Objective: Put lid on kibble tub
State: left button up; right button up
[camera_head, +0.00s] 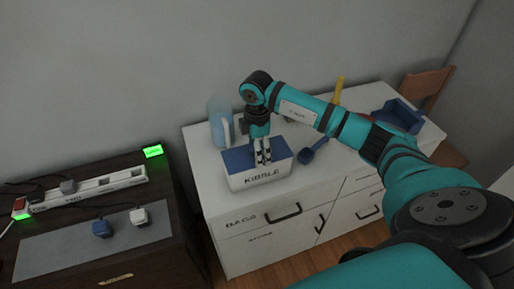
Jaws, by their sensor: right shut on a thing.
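The kibble tub (262,179) is a white box with "KIBBLE" on its front, standing on the white cabinet top. The blue lid (238,160) covers the tub's top. I cannot tell whether it is fully seated. My right gripper (263,159) points down over the middle of the lid, fingers close together. It is shut on the lid; its grip point is small and partly hidden by the fingers. My left gripper is not in view.
A blue scoop (308,155) lies just right of the tub. A light blue bottle (219,122) stands behind it at left. A blue bin (398,115) is at the cabinet's right. A dark side table (165,195) holds a power strip (95,189) and plugs.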

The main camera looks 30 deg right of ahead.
jog(key=o, duration=1)
jog(key=shift+o, duration=0.2)
jog(key=shift+r, duration=0.1)
jog(key=shift+r+p, duration=2.75)
jog(key=shift+r, duration=0.7)
grip_shut()
